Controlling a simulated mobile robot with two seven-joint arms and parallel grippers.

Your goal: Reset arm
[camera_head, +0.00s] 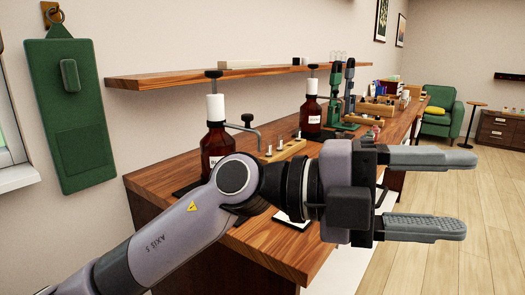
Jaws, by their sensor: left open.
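My left gripper (440,192) comes in from the lower left and reaches across the front of the wooden table (160,181). Its two grey fingers point right and stand wide apart, with nothing between them. The fingers are over the floor side, beyond the table's front edge in the picture. The arm and wrist hide part of the table top and its front. My right gripper does not show.
Brown bottles with white tops (217,135) (310,117) stand on the table behind my arm. A wooden rack (285,150) holds small items. A shelf (165,80) runs above. Green and dark stands (357,85) are farther back. The wooden floor (480,230) at right is clear.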

